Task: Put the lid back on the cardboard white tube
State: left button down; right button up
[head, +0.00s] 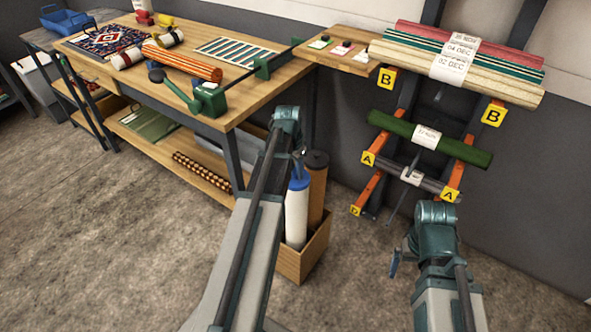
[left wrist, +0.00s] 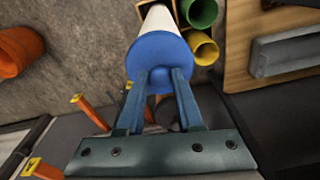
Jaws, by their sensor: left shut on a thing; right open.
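The white cardboard tube (head: 296,216) stands upright in a brown box (head: 304,258) on the floor; it also shows in the left wrist view (left wrist: 159,20). The blue lid (head: 299,182) is at the tube's top end, in line with it. My left gripper (head: 298,165) is shut on the lid's raised middle; in the left wrist view the two fingers (left wrist: 158,78) pinch the lid (left wrist: 160,50). I cannot tell whether the lid is fully seated, as its far rim is hidden. My right gripper (head: 396,262) is open and empty, right of the box.
A brown tube with a dark top (head: 317,190) stands right beside the white one. Green (left wrist: 201,12) and yellow (left wrist: 203,53) tubes show in the left wrist view. A workbench (head: 240,100) stands left, a rack with rolled rugs (head: 440,140) right.

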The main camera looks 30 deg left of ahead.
pick_arm(q)
jog(key=shift+f, duration=0.1)
dwell(0.7)
grip_release()
dwell(0.4)
jog(key=shift+r+p, duration=3.5)
jog(key=shift+r, duration=0.1)
jog(key=shift+f, duration=0.1)
grip_shut()
